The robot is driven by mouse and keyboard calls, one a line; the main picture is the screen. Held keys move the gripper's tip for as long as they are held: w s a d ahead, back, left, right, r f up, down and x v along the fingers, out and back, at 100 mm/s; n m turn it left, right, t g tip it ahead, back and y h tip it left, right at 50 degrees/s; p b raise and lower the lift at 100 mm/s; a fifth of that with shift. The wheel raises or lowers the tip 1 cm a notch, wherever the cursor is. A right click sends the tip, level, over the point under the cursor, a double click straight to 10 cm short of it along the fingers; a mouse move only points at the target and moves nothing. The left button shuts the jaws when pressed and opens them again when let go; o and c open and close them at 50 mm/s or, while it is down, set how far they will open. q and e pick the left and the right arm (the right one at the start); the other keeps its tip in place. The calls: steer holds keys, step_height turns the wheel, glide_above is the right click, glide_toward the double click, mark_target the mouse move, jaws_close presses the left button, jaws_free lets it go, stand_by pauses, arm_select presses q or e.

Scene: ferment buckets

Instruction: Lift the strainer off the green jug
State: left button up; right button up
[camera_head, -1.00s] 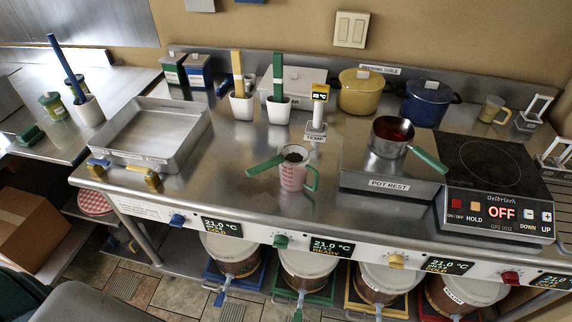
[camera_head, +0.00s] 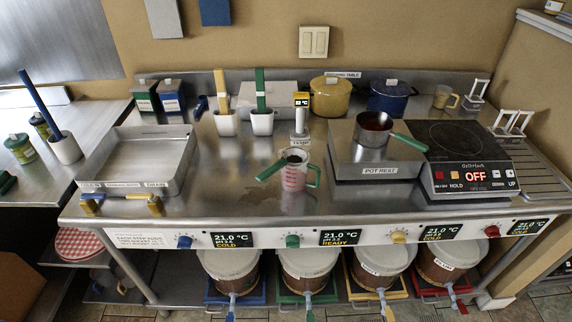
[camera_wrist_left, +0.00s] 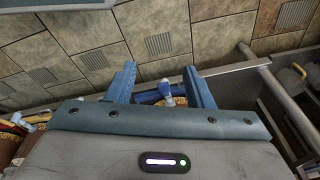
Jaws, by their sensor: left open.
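The jug (camera_head: 294,178) with a green handle stands on the steel counter near its front edge, with pinkish content. The strainer (camera_head: 271,170) rests on the jug's mouth, its green handle pointing left and its bowl over the rim. Neither gripper shows in the head view. In the left wrist view my left gripper (camera_wrist_left: 160,85) is open and empty, its two blue fingers apart above the tiled floor. Neither the jug nor the strainer is in that view.
A steel tray (camera_head: 140,185) stands at the left. The pot rest (camera_head: 372,165) bears a steel pot (camera_head: 371,135) with a green handle. A hotplate (camera_head: 460,150) is at the right. Several buckets (camera_head: 308,262) stand below the counter. The counter around the jug is mostly clear.

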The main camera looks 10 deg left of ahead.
arm_select(q)
steer(key=w+d+r+t, duration=0.1)
steer(key=w+r, duration=0.3)
steer(key=r, duration=0.5)
steer(key=w+d+r+m+t+h, duration=0.1)
steer(key=w+r, duration=0.3)
steer(key=r, duration=0.6)
steer(key=w+d+r+t, duration=0.1)
steer(key=w+r, duration=0.3)
steer(key=r, duration=0.5)
steer(key=m+t+h, duration=0.4)
steer(key=t+h, duration=0.3)
glide_toward(265, 173)
steer(key=w+d, duration=0.2)
steer(key=shift+y, duration=0.3)
steer(key=p+x, duration=0.1)
steer(key=x, duration=0.4)
steer(key=shift+f, duration=0.15)
steer(key=p+x, duration=0.1)
steer(key=x, duration=0.1)
steer(key=p+x, duration=0.1)
steer(key=x, duration=0.1)
steer(key=shift+w+a+f+p, duration=0.1)
steer(key=shift+w+f+p, duration=0.1)
steer(key=shift+w+p, duration=0.1)
steer(key=shift+w+f, duration=0.25)
jaws_close()
